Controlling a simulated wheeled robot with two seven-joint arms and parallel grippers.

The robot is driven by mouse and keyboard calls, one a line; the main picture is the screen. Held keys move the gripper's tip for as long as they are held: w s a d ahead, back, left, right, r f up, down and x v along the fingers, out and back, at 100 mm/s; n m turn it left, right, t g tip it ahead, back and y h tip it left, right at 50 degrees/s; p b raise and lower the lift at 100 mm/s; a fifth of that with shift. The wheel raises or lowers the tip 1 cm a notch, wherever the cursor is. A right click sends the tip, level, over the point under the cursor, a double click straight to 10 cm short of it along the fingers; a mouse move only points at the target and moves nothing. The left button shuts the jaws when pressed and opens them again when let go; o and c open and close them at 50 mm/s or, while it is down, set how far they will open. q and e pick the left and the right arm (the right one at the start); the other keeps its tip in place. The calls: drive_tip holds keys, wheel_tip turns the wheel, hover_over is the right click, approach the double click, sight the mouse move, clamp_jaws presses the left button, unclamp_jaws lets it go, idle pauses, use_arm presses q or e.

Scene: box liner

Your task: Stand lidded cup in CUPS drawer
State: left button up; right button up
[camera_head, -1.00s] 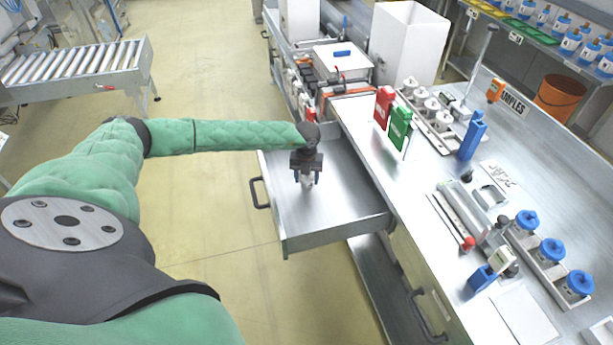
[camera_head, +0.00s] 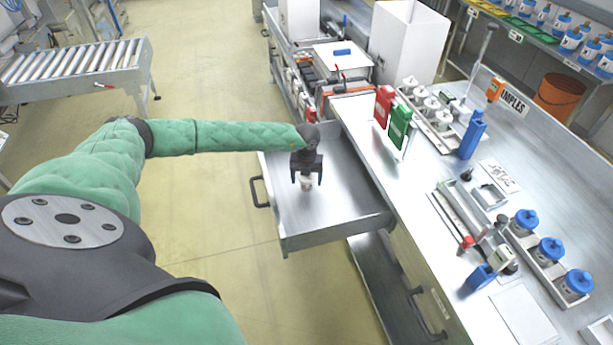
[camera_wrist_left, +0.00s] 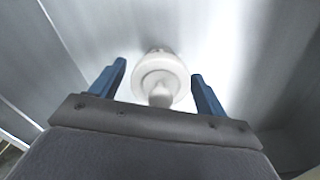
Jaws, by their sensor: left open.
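In the left wrist view the white cup (camera_wrist_left: 160,76) shows from above, with a round lid and knob, between the two blue fingers. My left gripper (camera_head: 307,180) is open just above and around the cup, with a gap on both sides of it. The drawer's label is not readable. My right gripper is not in view.
The drawer's front wall and black handle (camera_head: 259,191) face left over clear floor. Free drawer floor lies toward the near end.

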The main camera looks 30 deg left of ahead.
use_arm(q)
drive_tip(key=shift+r, duration=0.4)
wheel_tip(320, 180, up, 3)
drive_tip(key=shift+f+b, duration=0.15)
drive_tip(key=shift+b, duration=0.65)
wheel_tip(320, 180, up, 8)
drive_tip(key=shift+f+b, duration=0.25)
drive_tip(key=shift+b, duration=1)
drive_tip(key=shift+r, duration=0.6)
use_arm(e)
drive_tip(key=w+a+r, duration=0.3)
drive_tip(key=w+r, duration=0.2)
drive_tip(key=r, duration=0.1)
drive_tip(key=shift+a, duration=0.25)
